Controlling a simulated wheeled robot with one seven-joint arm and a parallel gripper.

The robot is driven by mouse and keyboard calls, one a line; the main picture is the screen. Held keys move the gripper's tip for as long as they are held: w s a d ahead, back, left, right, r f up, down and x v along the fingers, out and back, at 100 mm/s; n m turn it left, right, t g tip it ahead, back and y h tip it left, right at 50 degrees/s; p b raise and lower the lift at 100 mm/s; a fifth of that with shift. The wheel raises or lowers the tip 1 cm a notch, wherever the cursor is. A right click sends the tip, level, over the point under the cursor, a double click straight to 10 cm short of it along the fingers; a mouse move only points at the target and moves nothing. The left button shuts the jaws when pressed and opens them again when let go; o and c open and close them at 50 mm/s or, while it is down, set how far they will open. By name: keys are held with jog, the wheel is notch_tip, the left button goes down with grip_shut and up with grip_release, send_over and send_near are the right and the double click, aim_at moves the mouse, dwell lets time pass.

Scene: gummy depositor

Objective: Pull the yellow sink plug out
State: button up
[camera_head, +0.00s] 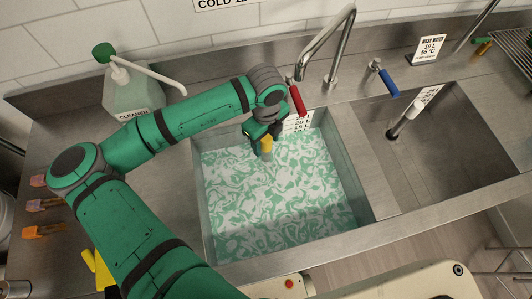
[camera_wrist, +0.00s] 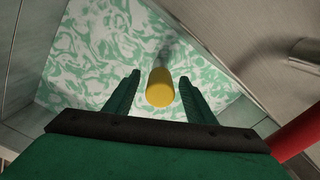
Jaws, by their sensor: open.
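The yellow sink plug (camera_head: 267,145) stands up out of the green and white swirled liquid (camera_head: 270,200) in the left sink basin, near its back wall. In the wrist view its yellow top (camera_wrist: 160,88) lies between the two fingers. My gripper (camera_head: 263,139) is open and points down at the plug. In the wrist view my gripper (camera_wrist: 160,92) has a gap on both sides of the plug. The plug's lower part is under the liquid and hidden.
A red tap lever (camera_head: 298,100) and a tap (camera_head: 325,45) stand close behind my gripper. A blue lever (camera_head: 388,83) is further right. The right basin (camera_head: 450,140) holds a standing pipe (camera_head: 405,120). A cleaner bottle (camera_head: 132,92) stands at the back left.

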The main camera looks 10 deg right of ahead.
aim_at(266, 138)
grip_shut()
jog(key=shift+r, duration=2.1)
jog(key=shift+r, duration=2.5)
